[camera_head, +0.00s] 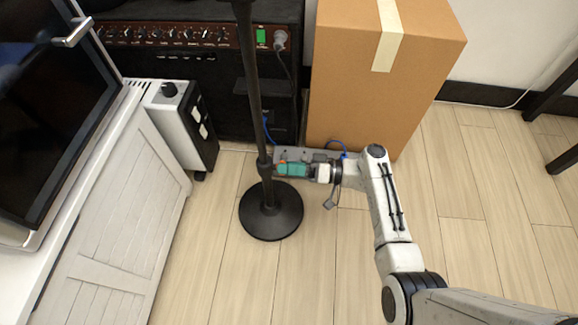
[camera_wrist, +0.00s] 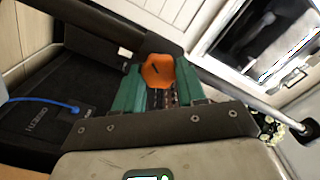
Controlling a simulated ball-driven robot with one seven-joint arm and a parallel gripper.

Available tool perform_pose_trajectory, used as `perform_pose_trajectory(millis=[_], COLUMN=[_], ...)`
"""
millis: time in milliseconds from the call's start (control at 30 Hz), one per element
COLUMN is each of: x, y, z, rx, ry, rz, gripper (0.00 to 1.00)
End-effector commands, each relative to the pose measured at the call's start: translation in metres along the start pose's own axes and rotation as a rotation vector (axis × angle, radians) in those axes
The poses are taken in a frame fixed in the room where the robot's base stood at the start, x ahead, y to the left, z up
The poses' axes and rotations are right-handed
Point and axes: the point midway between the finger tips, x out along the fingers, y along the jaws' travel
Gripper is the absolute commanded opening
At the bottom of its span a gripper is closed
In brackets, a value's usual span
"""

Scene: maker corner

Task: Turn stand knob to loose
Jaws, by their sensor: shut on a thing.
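The black stand (camera_head: 251,90) rises upright from a round black base (camera_head: 271,211) on the floor. Its orange knob (camera_wrist: 158,71) sits between the green fingers of my gripper (camera_wrist: 160,84) in the wrist view. A dark pointer mark shows on the knob's face. My gripper is shut on the knob. The stand's pole (camera_wrist: 100,22) also crosses the wrist view behind the knob.
A cardboard box (camera_head: 350,100) stands close behind my gripper. A black amplifier (camera_head: 190,60) with a row of knobs is behind the stand. A small white and black unit (camera_head: 178,120) and a white cabinet (camera_head: 120,210) are at left. Floor (camera_head: 450,190) is clear at right.

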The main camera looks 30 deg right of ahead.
Motion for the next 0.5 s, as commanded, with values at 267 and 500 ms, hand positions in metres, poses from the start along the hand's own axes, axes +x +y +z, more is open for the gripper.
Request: perform_pose_trajectory(millis=[267, 500], x=[-0.0005, -0.0003], y=[0.0010, 0.0007], z=[0.0021, 0.0015], rx=[0.001, 0.001], ry=[-0.002, -0.002], rz=[0.003, 0.002], gripper=[0.10, 0.56])
